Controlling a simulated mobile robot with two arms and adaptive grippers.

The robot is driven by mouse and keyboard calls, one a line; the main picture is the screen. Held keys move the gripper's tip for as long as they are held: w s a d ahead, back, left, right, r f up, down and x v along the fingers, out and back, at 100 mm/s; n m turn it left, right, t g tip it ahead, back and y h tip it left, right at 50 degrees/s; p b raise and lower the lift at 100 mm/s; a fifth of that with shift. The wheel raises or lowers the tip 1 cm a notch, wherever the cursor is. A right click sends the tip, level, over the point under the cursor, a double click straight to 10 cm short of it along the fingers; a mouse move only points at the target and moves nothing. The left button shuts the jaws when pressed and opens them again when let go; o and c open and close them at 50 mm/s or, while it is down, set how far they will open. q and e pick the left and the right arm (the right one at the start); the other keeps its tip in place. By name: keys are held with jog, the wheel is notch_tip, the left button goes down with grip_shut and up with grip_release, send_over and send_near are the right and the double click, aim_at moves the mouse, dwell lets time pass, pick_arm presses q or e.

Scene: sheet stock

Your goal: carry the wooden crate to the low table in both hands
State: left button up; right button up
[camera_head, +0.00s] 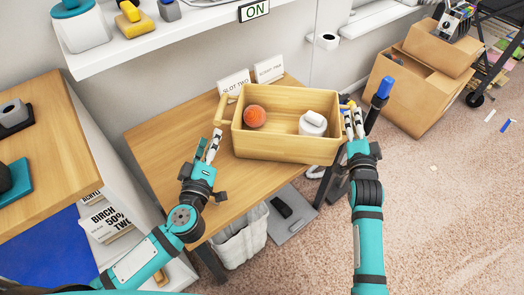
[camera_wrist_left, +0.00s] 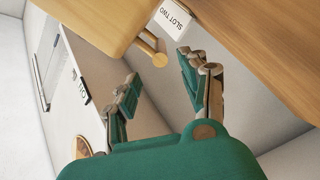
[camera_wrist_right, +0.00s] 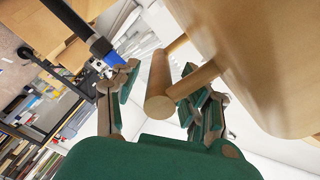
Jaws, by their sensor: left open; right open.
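The wooden crate (camera_head: 285,146) is upright at the right part of a wooden table (camera_head: 170,140). It holds an orange ball (camera_head: 254,116) and a white lidded container (camera_head: 313,124). My left gripper (camera_head: 208,147) is open and empty, just short of the crate's left handle (camera_head: 220,108). In the left wrist view that handle (camera_wrist_left: 152,50) is ahead of the open fingers. My right gripper (camera_head: 353,122) is open at the crate's right end. In the right wrist view the right handle (camera_wrist_right: 158,85) is between its spread fingers. Contact there cannot be told.
Cards marked SLOT TWO (camera_head: 234,82) and another label (camera_head: 269,69) stand behind the crate. A white shelf (camera_head: 150,38) is above the table. Cardboard boxes (camera_head: 410,95) stand on the floor at right. A blue-tipped post (camera_head: 381,96) is close to my right gripper.

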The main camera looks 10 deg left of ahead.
jog(key=s, duration=1.1)
pick_arm(q)
jog(key=o, duration=0.8)
jog(key=shift+f, duration=0.4)
pick_arm(e)
jog(key=shift+r, duration=0.1)
pick_arm(q)
jog(key=shift+s+p, duration=0.65)
jog(key=shift+s, duration=4.4)
pick_arm(e)
jog(key=shift+r, duration=0.8)
